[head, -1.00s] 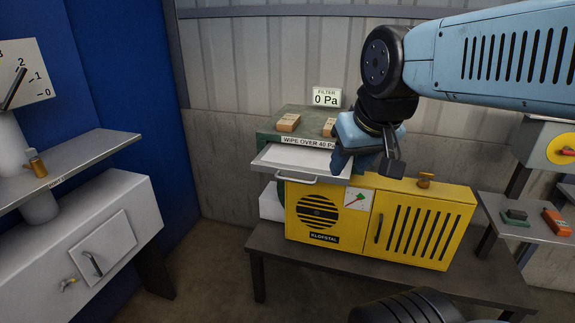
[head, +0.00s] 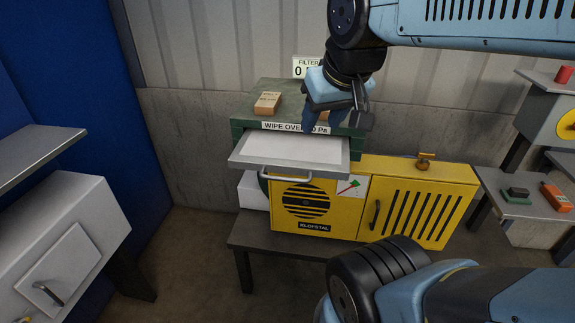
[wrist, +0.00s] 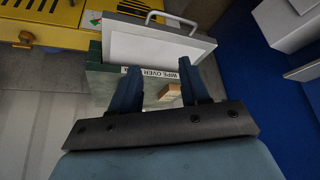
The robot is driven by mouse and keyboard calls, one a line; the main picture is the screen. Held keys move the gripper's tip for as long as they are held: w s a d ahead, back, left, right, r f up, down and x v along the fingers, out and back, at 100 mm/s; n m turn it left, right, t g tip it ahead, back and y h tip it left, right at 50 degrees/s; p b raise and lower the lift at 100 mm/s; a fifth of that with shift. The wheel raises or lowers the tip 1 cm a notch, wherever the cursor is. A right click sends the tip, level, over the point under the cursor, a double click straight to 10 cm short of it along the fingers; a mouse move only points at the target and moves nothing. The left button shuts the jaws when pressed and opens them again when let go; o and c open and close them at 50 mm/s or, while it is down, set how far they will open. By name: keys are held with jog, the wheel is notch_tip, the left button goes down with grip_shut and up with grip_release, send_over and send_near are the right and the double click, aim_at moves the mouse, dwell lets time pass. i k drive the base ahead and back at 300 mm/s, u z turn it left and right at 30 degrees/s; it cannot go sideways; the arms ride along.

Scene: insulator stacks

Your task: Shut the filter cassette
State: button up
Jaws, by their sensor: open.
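The filter cassette (head: 290,152) is a grey drawer-like tray with a white filter sheet and a bar handle (head: 286,177) on its front. It sticks out of the front of the green housing (head: 243,107), above the yellow unit. My gripper (head: 338,128) hangs above the housing's right front part, over the label "WIPE OVER 40 Pa", part of which it hides. In the wrist view my gripper (wrist: 158,85) is open with nothing between its fingers, and the cassette (wrist: 150,45) and its handle (wrist: 172,20) lie beyond the fingertips.
A tan block (head: 268,102) lies on the housing, with another partly hidden behind my gripper. The yellow cabinet (head: 415,200) stands on a dark table (head: 250,236). A shelf with small blocks (head: 535,205) is at right, a grey cabinet (head: 70,250) at left.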

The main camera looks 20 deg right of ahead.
aim_at(310, 156)
jog(key=u, duration=0.95)
jog(key=k, duration=1.65)
jog(key=z, duration=0.75)
jog(key=i, duration=1)
jog(key=u, duration=0.05)
